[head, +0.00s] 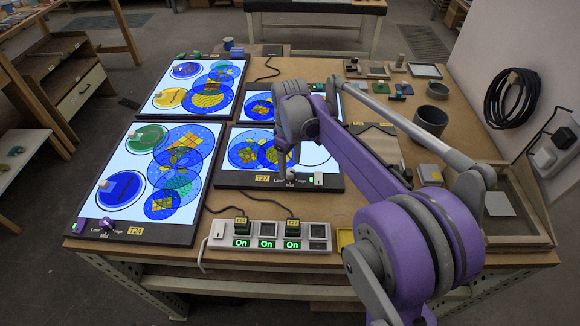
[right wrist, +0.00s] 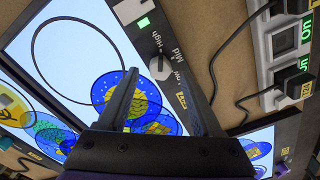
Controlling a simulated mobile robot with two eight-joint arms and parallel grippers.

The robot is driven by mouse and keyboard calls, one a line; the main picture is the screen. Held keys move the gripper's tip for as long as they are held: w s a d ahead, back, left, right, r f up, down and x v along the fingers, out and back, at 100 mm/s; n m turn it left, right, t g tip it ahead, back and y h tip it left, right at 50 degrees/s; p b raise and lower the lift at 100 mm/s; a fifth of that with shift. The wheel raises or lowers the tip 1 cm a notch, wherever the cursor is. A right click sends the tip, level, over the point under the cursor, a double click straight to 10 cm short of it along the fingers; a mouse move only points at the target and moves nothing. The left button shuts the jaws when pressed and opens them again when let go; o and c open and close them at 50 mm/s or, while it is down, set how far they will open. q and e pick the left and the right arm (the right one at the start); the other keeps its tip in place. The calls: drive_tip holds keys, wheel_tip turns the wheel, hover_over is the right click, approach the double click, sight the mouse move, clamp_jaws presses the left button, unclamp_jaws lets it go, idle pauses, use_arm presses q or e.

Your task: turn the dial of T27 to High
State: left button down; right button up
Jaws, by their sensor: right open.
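The T27 light panel (head: 234,180) lies at the front middle of the bench, lit white with blue and yellow glass circles. Its dial (head: 291,174) is on the dark front strip, partly hidden by my right gripper (head: 289,155) in the head view. In the right wrist view the grey dial (right wrist: 159,67) shows just beyond the open fingers of my right gripper (right wrist: 163,78), beside the words High, Mid and Low. I cannot tell for sure where its pointer stands. A green light (right wrist: 143,22) shows on the strip. My left gripper is out of view.
A power strip (head: 268,229) with green On displays and plugs lies in front of T27, with black cables around it. The T24 panel (head: 111,205) lies to the left. A dark pot (head: 431,120) and a tray (head: 524,226) stand at the right.

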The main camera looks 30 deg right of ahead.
sight(290, 171)
wheel_tip(290, 171, up, 9)
drive_tip(key=shift+p, duration=0.3)
drive_tip(key=shift+f, duration=0.1)
idle(0.4)
